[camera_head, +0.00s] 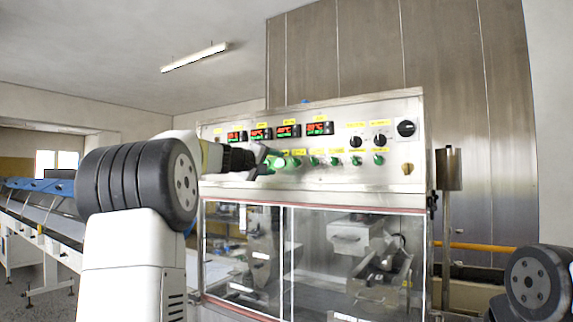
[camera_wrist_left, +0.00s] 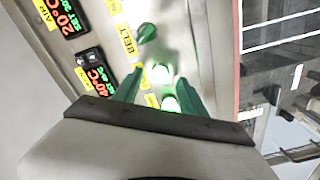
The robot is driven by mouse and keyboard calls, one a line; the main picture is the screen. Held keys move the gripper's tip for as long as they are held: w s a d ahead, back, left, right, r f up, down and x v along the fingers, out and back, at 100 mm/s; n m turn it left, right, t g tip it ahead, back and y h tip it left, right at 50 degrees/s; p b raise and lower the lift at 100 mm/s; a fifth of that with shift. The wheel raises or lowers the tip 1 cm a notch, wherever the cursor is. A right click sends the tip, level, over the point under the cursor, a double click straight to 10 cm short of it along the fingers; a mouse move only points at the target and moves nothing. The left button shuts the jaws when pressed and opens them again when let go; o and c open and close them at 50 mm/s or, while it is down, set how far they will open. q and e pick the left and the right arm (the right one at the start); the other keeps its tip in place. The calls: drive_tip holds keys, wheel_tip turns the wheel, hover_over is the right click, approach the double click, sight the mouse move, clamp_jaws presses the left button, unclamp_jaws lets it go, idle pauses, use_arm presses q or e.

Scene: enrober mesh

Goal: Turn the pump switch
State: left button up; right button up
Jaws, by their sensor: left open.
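The control panel (camera_head: 385,178) carries a row of green switches, one of them a green switch (camera_head: 335,161) right of my gripper. My left gripper (camera_head: 277,163) is open at the left end of this row. In the left wrist view, the open gripper (camera_wrist_left: 160,77) has its two green-looking fingers either side of a lit green switch (camera_wrist_left: 161,73). A second lit switch (camera_wrist_left: 169,103) is nearer the palm. A dark green switch (camera_wrist_left: 147,34) beside the BELT label is beyond the fingertips. I cannot read which switch is the pump one, nor tell whether the fingers touch it. My right gripper is out of view.
Red-and-green displays (camera_head: 289,130) sit above the switches. Black knobs (camera_head: 379,140) and a larger black knob (camera_head: 406,128) are at the panel's right. A glazed cabinet (camera_head: 320,262) is below the panel. A blue-edged conveyor (camera_head: 38,186) runs at far left.

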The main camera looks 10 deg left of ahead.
use_arm(q)
drive_tip(key=shift+w+d, duration=0.15)
drive_tip(key=shift+w, duration=0.35)
drive_tip(key=shift+c, duration=0.4)
clamp_jaws()
drive_tip(key=shift+n, duration=0.4)
drive_tip(key=n, duration=0.5)
drive_tip(key=shift+n, duration=0.3)
drive_tip(key=n, duration=0.5)
drive_tip(key=shift+f, duration=0.1)
drive_tip(key=shift+n, duration=0.4)
